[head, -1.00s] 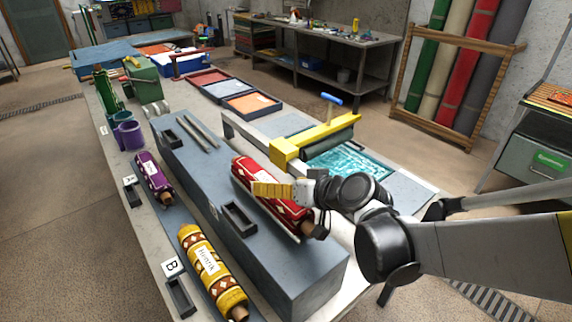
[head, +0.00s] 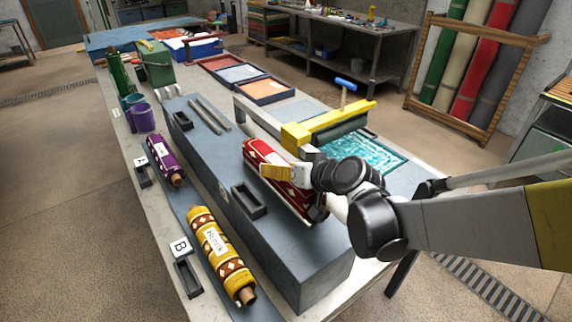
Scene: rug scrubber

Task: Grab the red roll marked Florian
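The red roll with white patterning (head: 262,153) lies along the top of the long grey-blue block. A pale patch shows on it, but I cannot read a name there. My gripper (head: 276,172) is over the roll's middle, with a yellow finger lying across it. The other finger is hidden, so I cannot tell whether the gripper grips the roll. My arm covers part of the roll's near end.
The grey-blue block (head: 290,262) stands on a long table. A yellow roll (head: 212,240) by marker B (head: 180,246) and a purple roll (head: 163,158) by marker A (head: 141,162) lie at its left. A yellow-topped roller frame (head: 337,118) stands close behind my gripper.

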